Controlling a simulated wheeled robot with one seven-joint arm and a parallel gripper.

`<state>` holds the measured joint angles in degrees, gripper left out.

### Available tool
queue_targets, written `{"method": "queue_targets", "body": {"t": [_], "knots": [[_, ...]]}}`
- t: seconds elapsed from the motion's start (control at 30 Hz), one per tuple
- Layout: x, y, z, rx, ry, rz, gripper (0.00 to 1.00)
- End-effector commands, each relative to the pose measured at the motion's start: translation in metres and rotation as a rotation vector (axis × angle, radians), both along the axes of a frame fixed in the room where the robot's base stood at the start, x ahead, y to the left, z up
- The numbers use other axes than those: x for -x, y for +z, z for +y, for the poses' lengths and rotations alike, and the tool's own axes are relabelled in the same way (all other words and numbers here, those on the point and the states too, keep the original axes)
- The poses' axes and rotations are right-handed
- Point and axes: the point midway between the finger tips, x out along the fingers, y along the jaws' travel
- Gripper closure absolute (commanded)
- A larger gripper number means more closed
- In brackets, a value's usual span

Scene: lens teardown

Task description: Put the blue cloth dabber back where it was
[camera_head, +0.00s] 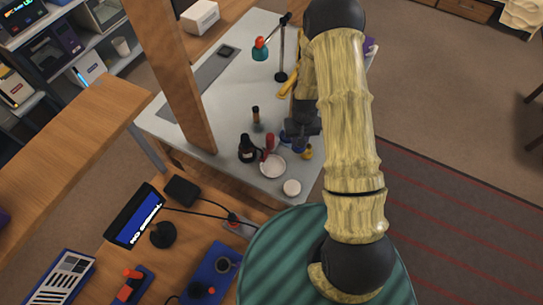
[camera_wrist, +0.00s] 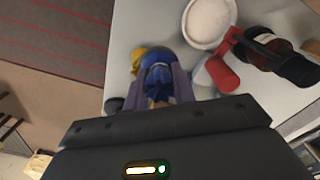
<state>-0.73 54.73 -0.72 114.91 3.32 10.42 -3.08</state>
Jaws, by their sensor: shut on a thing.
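In the wrist view the blue cloth dabber (camera_wrist: 158,76) is between the two fingers of my gripper (camera_wrist: 163,88), which is shut on it. Its blue cloth points away from my palm and a brownish handle end shows near the palm. In the head view my gripper (camera_head: 298,140) is low over the near right part of the grey table (camera_head: 215,125). The dabber shows there only as a small dark blue patch (camera_head: 286,139), partly hidden by my gripper. Whether it touches the table I cannot tell.
A white round dish (camera_head: 272,166) lies beside a dark bottle (camera_head: 247,150) and a red-handled thing (camera_head: 268,146). A yellow thing (camera_head: 307,152) is close to my gripper. A white round lid-like thing (camera_head: 292,187) is near the table's front corner.

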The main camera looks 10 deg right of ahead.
Motion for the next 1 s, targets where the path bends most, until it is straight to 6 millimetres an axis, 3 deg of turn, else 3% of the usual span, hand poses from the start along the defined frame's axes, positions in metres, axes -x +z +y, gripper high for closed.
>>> {"method": "queue_targets", "body": {"t": [0.47, 0.67, 1.0], "knots": [[-0.001, -0.002, 0.0, -0.001, 0.011, -0.001, 0.99], [-0.003, -0.005, 0.022, -0.006, 0.14, -0.004, 0.99], [0.009, 0.001, 0.076, -0.008, 0.509, -0.004, 0.99]]}}
